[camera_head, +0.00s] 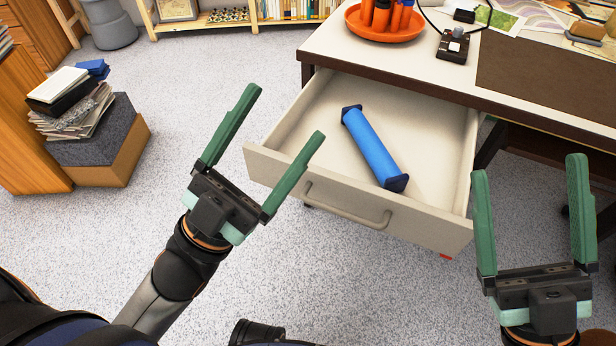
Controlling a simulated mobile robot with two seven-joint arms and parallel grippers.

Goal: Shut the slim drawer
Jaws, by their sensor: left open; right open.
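The slim drawer (262,170) is pulled well out from under the desk top, its white front facing me with a curved handle (348,209) on it. A blue tube with dark end caps (371,146) lies inside the drawer. My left gripper (289,115) is open and empty, its fingers at the drawer front's left end in the picture; I cannot tell whether a finger touches it. My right gripper (527,165) is open and empty, to the right of the drawer.
The desk (400,72) carries an orange tray (372,34) with orange and blue items, a small dark device (454,45) and papers. A box with stacked papers and books (118,150) stands on the floor at left.

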